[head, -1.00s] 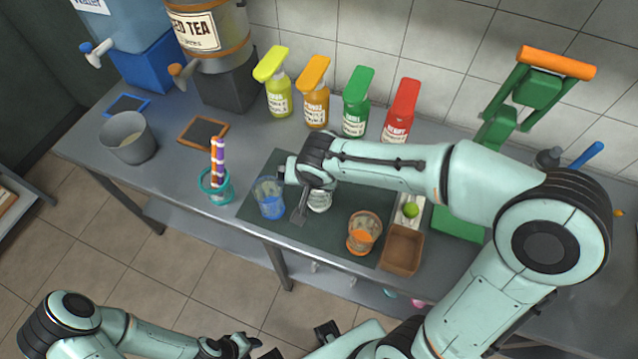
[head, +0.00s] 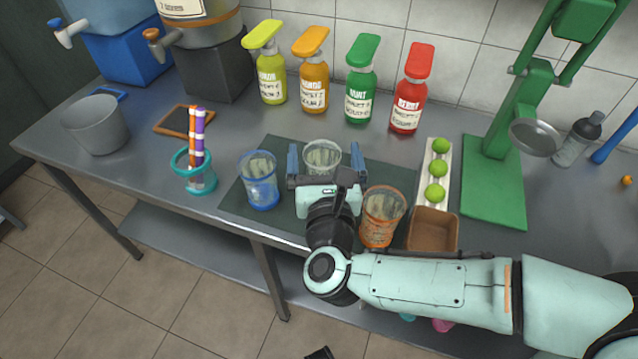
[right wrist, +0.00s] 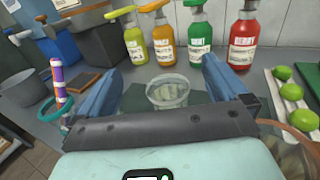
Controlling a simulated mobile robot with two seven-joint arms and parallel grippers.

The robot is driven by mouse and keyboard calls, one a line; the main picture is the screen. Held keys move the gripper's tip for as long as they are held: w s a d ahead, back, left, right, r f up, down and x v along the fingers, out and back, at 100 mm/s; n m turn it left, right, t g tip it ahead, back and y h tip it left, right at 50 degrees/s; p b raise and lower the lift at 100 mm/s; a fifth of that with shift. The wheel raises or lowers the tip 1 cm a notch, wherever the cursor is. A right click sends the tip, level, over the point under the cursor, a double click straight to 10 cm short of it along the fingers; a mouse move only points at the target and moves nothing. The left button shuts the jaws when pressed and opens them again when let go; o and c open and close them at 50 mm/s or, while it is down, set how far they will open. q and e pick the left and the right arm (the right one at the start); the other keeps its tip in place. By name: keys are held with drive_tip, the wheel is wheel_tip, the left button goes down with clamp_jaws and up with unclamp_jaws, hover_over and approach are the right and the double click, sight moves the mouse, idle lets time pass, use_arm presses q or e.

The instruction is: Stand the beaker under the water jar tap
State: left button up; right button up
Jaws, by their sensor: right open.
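A clear beaker (head: 322,157) stands on the dark mat (head: 230,200) on the bench. My right gripper (head: 325,162) is open, with its blue fingers on either side of the beaker. In the right wrist view the beaker (right wrist: 167,92) shows between the two fingers, its lower part hidden by the gripper body; I cannot tell whether they touch it. The blue water jar (head: 105,25) stands at the far left with a white-and-blue tap (head: 66,32). A blue-framed square (head: 112,95) lies below, partly hidden by a grey bucket (head: 97,127). My left gripper is not in view.
A blue-rimmed cup (head: 259,182) and an orange-rimmed cup (head: 381,215) flank the gripper. A teal holder (head: 196,178) with striped sticks stands left. Several bottles (head: 361,92) line the back. A green press (head: 495,185) stands right. Bare bench lies between bucket and teal holder.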

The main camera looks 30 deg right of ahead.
sight(323, 171)
wheel_tip(323, 171, down, 3)
drive_tip(key=shift+f+b, duration=0.15)
drive_tip(key=shift+b, duration=0.25)
wheel_tip(323, 171, down, 5)
drive_tip(key=shift+r+b, duration=0.2)
drive_tip(key=shift+b, duration=0.45)
drive_tip(key=shift+w+d+r, duration=0.1)
drive_tip(key=shift+w+d, duration=0.2)
drive_tip(key=shift+w, duration=0.25)
drive_tip(key=x, duration=0.6)
drive_tip(key=shift+w+d, duration=0.1)
drive_tip(key=shift+w, duration=0.05)
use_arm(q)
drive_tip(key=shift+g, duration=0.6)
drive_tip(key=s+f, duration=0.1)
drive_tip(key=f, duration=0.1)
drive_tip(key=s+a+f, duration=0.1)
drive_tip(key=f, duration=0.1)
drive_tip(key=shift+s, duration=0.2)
use_arm(e)
drive_tip(key=c, duration=1.4)
drive_tip(key=shift+o, duration=0.2)
drive_tip(key=shift+r, duration=0.15)
